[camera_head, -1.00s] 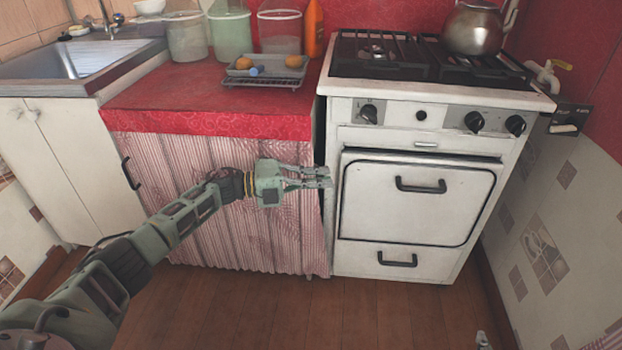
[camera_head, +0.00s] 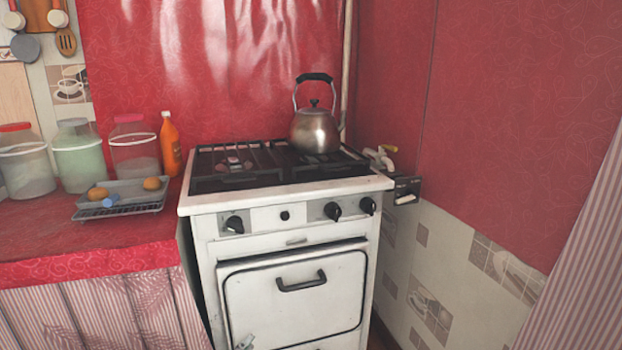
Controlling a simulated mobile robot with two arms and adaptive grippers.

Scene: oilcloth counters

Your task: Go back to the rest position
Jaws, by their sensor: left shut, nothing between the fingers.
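Only the tip of my left gripper (camera_head: 245,342) shows, small and grey-green, at the bottom edge in front of the oven door. It is shut with nothing held. The rest of my left arm is out of the picture. My right gripper is not in view. The white stove (camera_head: 290,220) stands in the middle, with its oven door (camera_head: 296,312) closed.
A metal kettle (camera_head: 315,131) sits on the stove's back right. On the red counter (camera_head: 40,235) to the left are a tray (camera_head: 133,190) with two round brown items, clear containers (camera_head: 78,158) and an orange bottle (camera_head: 170,145). A tiled wall (camera_head: 440,270) closes the right side.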

